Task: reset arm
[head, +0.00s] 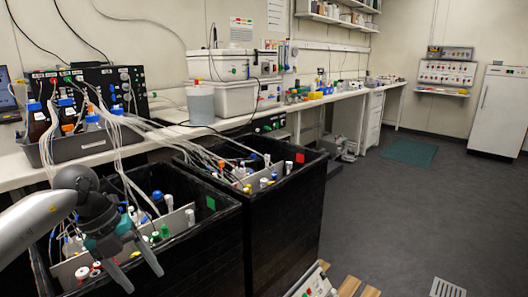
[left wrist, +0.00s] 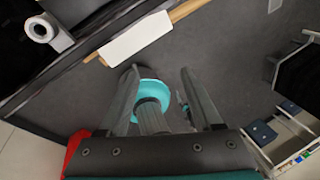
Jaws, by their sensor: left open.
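My left arm (head: 35,218) comes in from the left in the head view. Its gripper (head: 144,281) points down and toward the viewer, in front of the nearer black shaker bioreactor box (head: 205,255). The two fingers are apart with nothing held between them. In the left wrist view the open fingers (left wrist: 156,75) stand over the dark floor. My right gripper is in neither view.
A second black box (head: 300,215) stands behind the first, with tubes and bottles in both. A white bench (head: 345,95) runs along the wall with a grey tray of bottles (head: 85,145). The floor (head: 400,200) to the right is mostly clear.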

